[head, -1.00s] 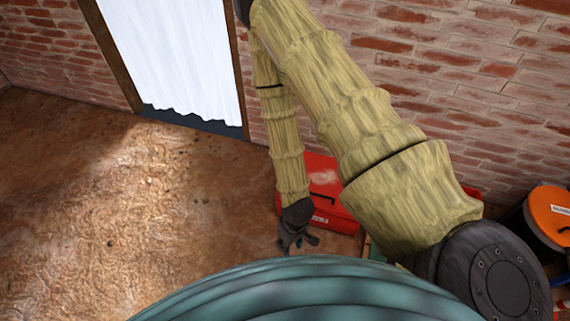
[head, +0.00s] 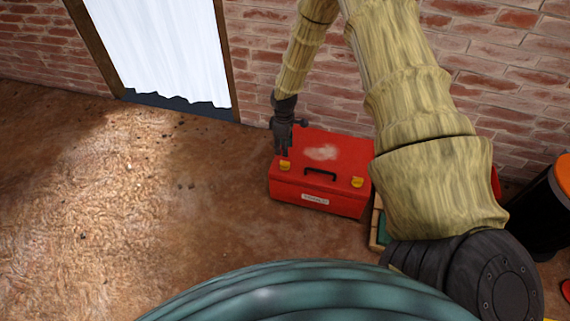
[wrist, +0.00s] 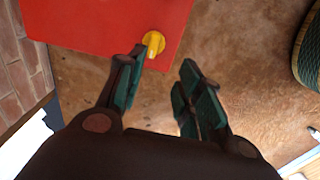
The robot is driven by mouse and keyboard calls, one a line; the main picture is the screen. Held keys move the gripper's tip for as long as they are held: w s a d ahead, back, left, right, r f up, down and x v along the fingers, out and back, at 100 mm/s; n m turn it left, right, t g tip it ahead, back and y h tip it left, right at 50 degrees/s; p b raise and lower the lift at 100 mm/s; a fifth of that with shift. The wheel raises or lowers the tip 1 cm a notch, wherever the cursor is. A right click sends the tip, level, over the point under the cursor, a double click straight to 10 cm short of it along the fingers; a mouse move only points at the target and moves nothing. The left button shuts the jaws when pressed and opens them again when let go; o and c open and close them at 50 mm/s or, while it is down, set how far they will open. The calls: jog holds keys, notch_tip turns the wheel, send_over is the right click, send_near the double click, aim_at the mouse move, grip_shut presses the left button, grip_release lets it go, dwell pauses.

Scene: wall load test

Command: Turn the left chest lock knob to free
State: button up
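A red chest (head: 321,190) stands on the floor near the brick wall, with a black handle on its front. Its left lock knob (head: 285,166) is yellow, at the front left. Its right lock knob (head: 357,182) is yellow too. My gripper (head: 284,151) points down over the chest's left end, just above the left knob in the picture. In the wrist view my gripper (wrist: 164,58) is open and empty. One yellow knob (wrist: 154,42) lies just beyond the left fingertip there, close to it; whether they touch I cannot tell.
A brick wall (head: 260,60) rises behind the chest, with a white-curtained doorway (head: 165,50) at the left. A dark bin with an orange lid (head: 563,178) stands at the right.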

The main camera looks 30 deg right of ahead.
aim_at(285, 162)
jog(key=f+b, duration=0.1)
jog(key=f, duration=0.2)
jog(key=f+b, duration=0.1)
jog(key=f, duration=0.3)
jog(key=d+f, duration=0.1)
jog(key=f, duration=0.2)
jog(key=shift+w+f+b, duration=0.35)
jog(key=shift+f+b, duration=0.05)
grip_shut()
